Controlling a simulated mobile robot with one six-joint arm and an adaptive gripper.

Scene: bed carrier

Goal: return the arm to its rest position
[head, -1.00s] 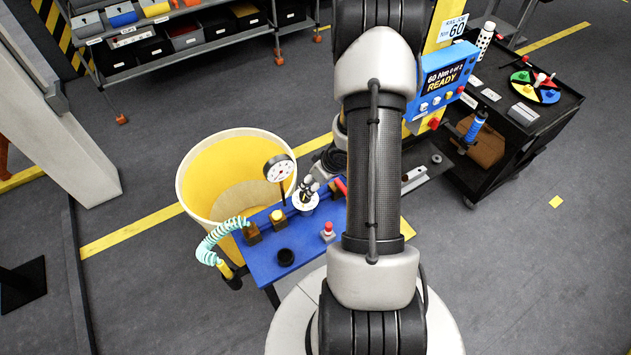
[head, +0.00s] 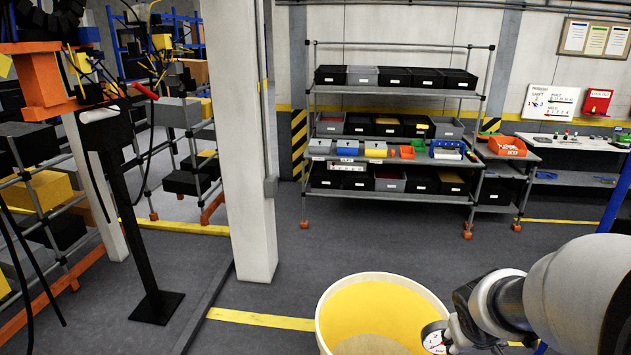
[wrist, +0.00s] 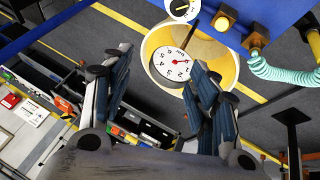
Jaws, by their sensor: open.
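My gripper (wrist: 160,62) shows in the wrist view with its two dark blue-grey fingers spread apart. Nothing is held between them. A white round dial (wrist: 172,66) appears beyond the gap between the fingers, in front of the yellow bin (wrist: 233,62); how far it is from the fingertips I cannot tell. Part of a dial (head: 434,338) shows beside the arm, at the rim of the yellow bin (head: 330,300).
A blue panel (wrist: 228,8) with a second gauge (wrist: 181,9) and a coiled teal hose (wrist: 280,70) lies at the wrist view's top. In the head view, a bin rack (head: 390,95), a pillar (head: 243,140) and a black stand (head: 140,220) surround clear floor.

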